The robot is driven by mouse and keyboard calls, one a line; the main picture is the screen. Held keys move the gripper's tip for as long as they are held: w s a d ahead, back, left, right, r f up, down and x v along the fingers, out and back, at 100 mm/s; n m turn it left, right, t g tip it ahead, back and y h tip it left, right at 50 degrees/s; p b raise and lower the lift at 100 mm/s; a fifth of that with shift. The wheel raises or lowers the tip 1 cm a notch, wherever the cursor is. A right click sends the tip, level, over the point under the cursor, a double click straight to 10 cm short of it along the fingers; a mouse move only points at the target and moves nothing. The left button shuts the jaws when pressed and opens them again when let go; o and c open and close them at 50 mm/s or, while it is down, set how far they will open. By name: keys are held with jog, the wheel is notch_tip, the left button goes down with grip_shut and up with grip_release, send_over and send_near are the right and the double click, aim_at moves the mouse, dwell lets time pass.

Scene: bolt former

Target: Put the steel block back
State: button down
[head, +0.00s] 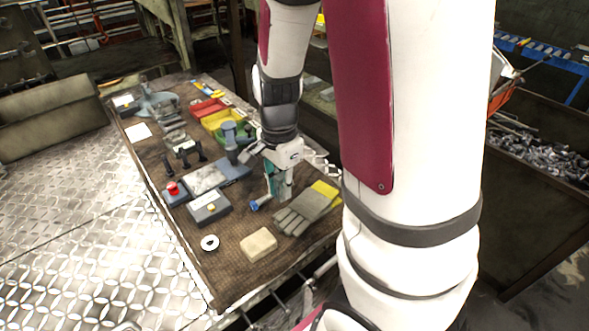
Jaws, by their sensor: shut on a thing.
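My gripper (277,186) points down over the right side of the wooden bench, beside the gloves. It is shut on a pale grey piece (288,185), which looks like the steel block, though it is small and partly hidden here. A teal part with a blue end (258,204) shows just left of it. I cannot tell whether the held piece touches the bench. A silvery flat plate (206,179) lies on a blue-grey base left of my gripper.
Grey and yellow gloves (303,212), a beige block (258,244), a white ring (209,243) and a grey box (209,207) lie near my gripper. Red (206,108) and yellow (219,119) bins stand behind. Bare bench (225,262) shows at the front.

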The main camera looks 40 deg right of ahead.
jog(key=s+d, duration=0.4)
jog(key=s+d+p, duration=0.1)
jog(key=s+d, duration=0.2)
jog(key=shift+f, duration=0.3)
jog(key=w+d, duration=0.1)
jog(key=w, duration=0.3)
jog(key=w+d+f, duration=0.1)
jog(key=w+d, duration=0.1)
jog(key=w, duration=0.3)
jog(key=w+d, duration=0.2)
jog(key=w, duration=0.3)
jog(key=shift+f+p, duration=0.2)
jog(key=shift+p, duration=0.15)
jog(key=shift+w+d+f+p, duration=0.1)
jog(key=shift+w+f+p, duration=0.15)
jog(key=shift+f, duration=0.65)
jog(key=shift+w+d+f+p, duration=0.1)
jog(key=shift+w+f+p, duration=0.15)
jog(key=shift+f, duration=0.65)
jog(key=c, duration=1.9)
grip_release()
jog(key=shift+f, duration=0.15)
jog(key=o, duration=0.4)
jog(key=shift+c, duration=0.2)
